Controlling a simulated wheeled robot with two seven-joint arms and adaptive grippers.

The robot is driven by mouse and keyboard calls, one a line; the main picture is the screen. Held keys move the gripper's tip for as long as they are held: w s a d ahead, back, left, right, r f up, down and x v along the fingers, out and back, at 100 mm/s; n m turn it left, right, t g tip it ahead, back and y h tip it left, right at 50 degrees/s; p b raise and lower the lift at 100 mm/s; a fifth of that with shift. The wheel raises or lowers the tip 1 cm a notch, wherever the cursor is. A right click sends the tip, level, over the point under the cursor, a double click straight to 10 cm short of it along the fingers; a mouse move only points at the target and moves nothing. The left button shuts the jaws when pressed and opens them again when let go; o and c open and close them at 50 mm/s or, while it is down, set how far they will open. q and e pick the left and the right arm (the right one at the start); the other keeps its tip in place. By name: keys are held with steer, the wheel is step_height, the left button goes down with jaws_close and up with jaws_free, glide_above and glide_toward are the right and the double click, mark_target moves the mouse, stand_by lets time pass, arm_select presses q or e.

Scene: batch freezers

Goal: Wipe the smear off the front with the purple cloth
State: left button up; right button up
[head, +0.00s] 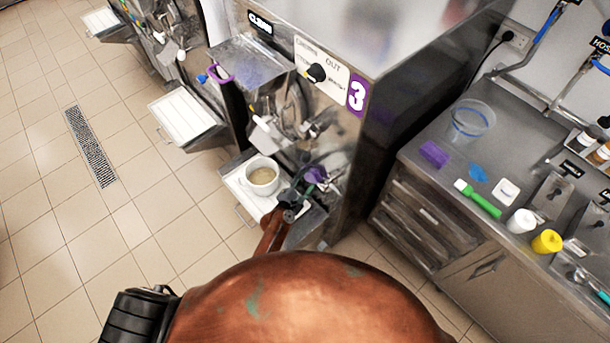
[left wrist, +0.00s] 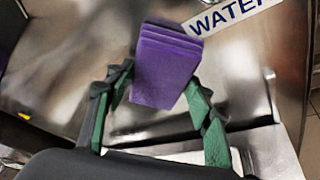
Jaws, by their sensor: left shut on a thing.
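My left gripper (head: 306,188) is at the front of the freezer (head: 345,130) marked 3, low down beside a white cup. It is shut on the purple cloth (head: 316,174). In the left wrist view the folded cloth (left wrist: 165,72) stands out between the green fingers (left wrist: 155,98), facing the shiny metal front (left wrist: 75,65), just below a "WATER" label (left wrist: 232,14). I cannot tell whether the cloth touches the metal. No smear can be told apart from the reflections; the cloth and gripper hide part of the front. My right gripper is not in view.
The white cup (head: 260,176) stands on the tray (head: 238,190) close to my left gripper. A steel counter (head: 410,150) at right holds a purple block (head: 434,153), a clear tub (head: 470,118), a green brush (head: 478,200) and jars. Open tiled floor (head: 90,220) lies at left.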

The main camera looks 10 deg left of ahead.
arm_select(q)
steer(key=shift+s+d+r, duration=0.1)
steer(key=shift+s+d, duration=0.15)
steer(key=shift+d, duration=0.05)
steer(key=shift+w+a+b, duration=0.35)
steer(key=shift+w+a, duration=0.6)
steer(key=shift+a, duration=0.25)
steer(key=shift+w+a+b, duration=0.7)
steer(key=shift+w+a, duration=0.75)
steer(key=shift+a, duration=0.2)
steer(key=shift+w+a+b, duration=0.65)
steer(key=shift+w+a, duration=0.4)
steer(key=shift+a, duration=0.3)
steer(key=shift+r, duration=0.1)
steer(key=s+a, duration=0.3)
steer(key=s, duration=0.2)
steer(key=shift+a+f+p, duration=0.2)
steer(key=shift+a+p, duration=0.2)
